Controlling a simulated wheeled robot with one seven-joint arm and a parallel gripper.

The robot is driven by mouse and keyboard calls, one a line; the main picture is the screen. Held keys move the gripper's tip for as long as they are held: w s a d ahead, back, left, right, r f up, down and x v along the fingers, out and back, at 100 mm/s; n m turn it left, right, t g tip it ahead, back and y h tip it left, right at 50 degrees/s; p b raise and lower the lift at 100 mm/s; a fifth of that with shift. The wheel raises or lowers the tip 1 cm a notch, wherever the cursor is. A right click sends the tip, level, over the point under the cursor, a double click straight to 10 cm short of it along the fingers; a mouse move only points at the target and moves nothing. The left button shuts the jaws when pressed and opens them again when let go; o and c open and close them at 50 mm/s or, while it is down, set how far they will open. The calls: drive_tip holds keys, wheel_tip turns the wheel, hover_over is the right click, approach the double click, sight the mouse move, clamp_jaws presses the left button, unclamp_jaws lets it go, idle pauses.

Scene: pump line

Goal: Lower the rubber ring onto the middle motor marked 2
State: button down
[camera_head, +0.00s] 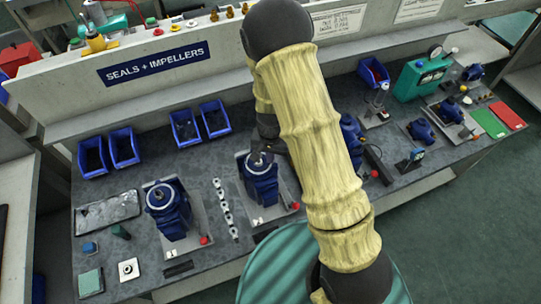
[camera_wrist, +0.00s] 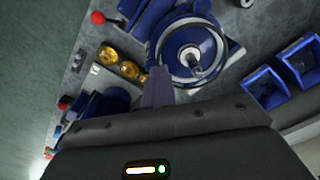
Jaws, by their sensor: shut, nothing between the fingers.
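The middle motor (camera_head: 262,184) is a dark blue block on a grey plate in the head view, partly covered by my arm. My gripper (camera_head: 263,153) is at its top end, close to the face. In the wrist view, the motor (camera_wrist: 151,17) has a bright metal shaft end inside a round rim. A finger of my gripper (camera_wrist: 158,75) shows just below that rim. The gripper is shut and empty. I cannot tell whether the dark band around the shaft is the rubber ring or the motor's own face.
The left motor (camera_head: 168,218) stands apart on its own plate with a red knob beside it. The right motor (camera_head: 350,135) is mostly behind my arm. Blue bins (camera_head: 183,126) line the back of the bench.

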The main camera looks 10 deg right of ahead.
drive_tip(key=shift+f+b, duration=0.5)
drive_tip(key=shift+f, duration=0.15)
idle(1.1)
drive_tip(key=c, duration=1.7)
unclamp_jaws()
drive_tip(key=shift+d, duration=0.1)
drive_tip(key=shift+r, duration=0.1)
wheel_tip(320, 180, up, 9)
drive_tip(key=p, duration=0.7)
